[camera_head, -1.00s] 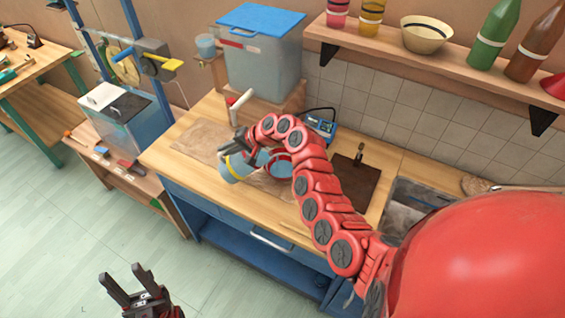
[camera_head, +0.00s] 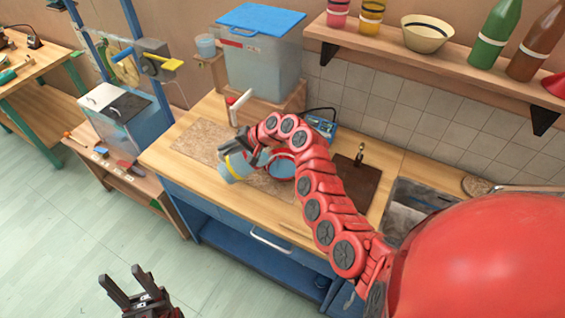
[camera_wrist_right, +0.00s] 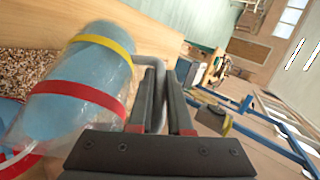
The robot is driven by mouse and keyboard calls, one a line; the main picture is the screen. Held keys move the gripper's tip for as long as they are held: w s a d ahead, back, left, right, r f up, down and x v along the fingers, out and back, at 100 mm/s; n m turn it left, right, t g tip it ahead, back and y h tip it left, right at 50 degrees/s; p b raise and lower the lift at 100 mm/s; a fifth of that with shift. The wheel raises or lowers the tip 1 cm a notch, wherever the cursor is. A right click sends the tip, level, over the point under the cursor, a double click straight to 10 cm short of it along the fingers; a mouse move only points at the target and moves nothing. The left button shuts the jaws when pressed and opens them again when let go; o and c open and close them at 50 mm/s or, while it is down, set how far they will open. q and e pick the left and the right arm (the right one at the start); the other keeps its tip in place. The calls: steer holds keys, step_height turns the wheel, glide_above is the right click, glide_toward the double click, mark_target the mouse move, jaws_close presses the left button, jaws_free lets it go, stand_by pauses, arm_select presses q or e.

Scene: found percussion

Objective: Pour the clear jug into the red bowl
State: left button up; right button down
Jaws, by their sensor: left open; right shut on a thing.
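The clear jug (camera_head: 239,166), with blue contents and a yellow band, is held tilted over the bench by my right gripper (camera_head: 243,140). In the right wrist view the jug (camera_wrist_right: 78,92) also shows a red band, and my right gripper (camera_wrist_right: 160,92) is shut on its handle. The red bowl (camera_head: 283,168) stands on the bench just right of the jug, with blue inside, partly hidden by my right arm. I cannot tell whether liquid is flowing. My left gripper (camera_head: 121,277) is open and empty, low over the floor, away from the bench.
A large clear tank with a blue lid (camera_head: 262,20) and a tap stands behind the jug. A brown board (camera_head: 352,184) and a sink (camera_head: 408,205) lie to the right. A shelf (camera_head: 440,58) with bottles and a striped bowl hangs above.

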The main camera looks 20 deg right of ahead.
steer(key=shift+d+r, duration=0.15)
steer(key=shift+d, duration=0.05)
stand_by(0.4)
steer(key=shift+d+r+b, duration=0.1)
steer(key=shift+r+b, duration=0.05)
steer(key=shift+b, duration=0.15)
steer(key=shift+y, duration=0.3)
steer(key=shift+d+r, duration=0.1)
steer(key=shift+r, duration=0.05)
stand_by(0.3)
steer(key=shift+s+d+r+t+y+b, duration=0.1)
steer(key=shift+d+r+t+y+b, duration=0.1)
steer(key=shift+r+t+y+b, duration=0.3)
stand_by(0.9)
steer(key=shift+f, duration=0.1)
